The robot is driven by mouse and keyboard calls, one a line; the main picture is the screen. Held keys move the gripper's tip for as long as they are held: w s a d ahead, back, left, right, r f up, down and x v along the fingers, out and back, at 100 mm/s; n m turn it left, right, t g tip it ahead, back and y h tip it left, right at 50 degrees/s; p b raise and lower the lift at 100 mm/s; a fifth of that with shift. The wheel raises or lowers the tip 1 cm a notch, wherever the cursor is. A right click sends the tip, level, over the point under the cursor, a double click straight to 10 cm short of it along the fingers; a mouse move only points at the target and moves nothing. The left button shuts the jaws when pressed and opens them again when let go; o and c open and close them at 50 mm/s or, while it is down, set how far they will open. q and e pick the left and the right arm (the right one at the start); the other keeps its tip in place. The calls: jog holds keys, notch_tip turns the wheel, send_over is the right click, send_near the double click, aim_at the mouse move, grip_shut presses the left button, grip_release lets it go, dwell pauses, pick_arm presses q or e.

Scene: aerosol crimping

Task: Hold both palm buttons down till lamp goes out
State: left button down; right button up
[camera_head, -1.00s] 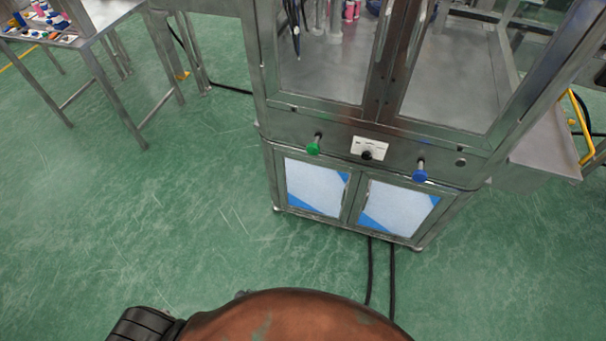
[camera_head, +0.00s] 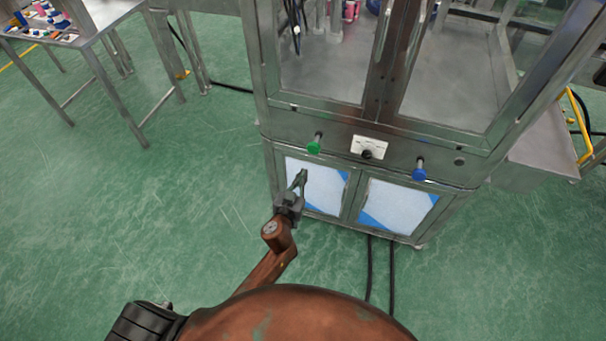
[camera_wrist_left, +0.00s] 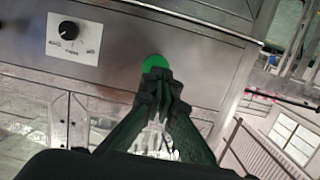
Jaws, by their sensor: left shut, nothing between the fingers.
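The green palm button (camera_head: 314,147) sticks out of the front panel of the steel machine, left of the dial. The blue palm button (camera_head: 419,174) sits on the same panel to the right. My left gripper (camera_head: 303,174) is shut and empty, just below the green button in the head view. In the left wrist view the closed fingertips (camera_wrist_left: 160,80) overlap the lower part of the green button (camera_wrist_left: 155,63); I cannot tell whether they touch it. My right gripper is in neither view. I cannot make out a lit lamp.
A white label plate with a black dial (camera_head: 367,153) lies between the buttons. Glass doors (camera_head: 330,60) are above and cabinet doors (camera_head: 400,205) below. A steel table (camera_head: 98,22) stands at the far left. Green floor is open to the left.

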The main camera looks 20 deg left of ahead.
aim_at(313, 149)
pick_arm(q)
jog(key=shift+d+r, duration=0.1)
jog(key=shift+r, duration=0.4)
jog(key=c, duration=2.7)
grip_release()
jog(key=shift+o, duration=0.8)
jog(key=shift+w+r, duration=0.1)
jog(key=o, duration=0.6)
jog(key=r, duration=0.1)
jog(key=w+r+y, duration=0.1)
jog(key=r+g, duration=0.1)
jog(key=shift+w+a+r+y, duration=0.2)
jog(key=shift+w+y, duration=0.1)
jog(key=shift+y, duration=0.1)
jog(key=o, duration=0.3)
jog(key=shift+d+r+m+g, duration=0.4)
jog(key=shift+m, duration=0.2)
jog(key=o, duration=0.4)
jog(key=shift+d+r+m, duration=0.1)
jog(key=shift+d+m, duration=0.2)
jog(key=shift+d, duration=0.1)
jog(key=shift+o, duration=0.3)
jog(key=shift+w+g, duration=0.15)
jog(key=shift+g, duration=0.15)
jog(key=x, duration=1.1)
jog(key=shift+w+d+f, duration=0.1)
jog(key=shift+w+f, duration=0.15)
jog(key=shift+w, duration=0.05)
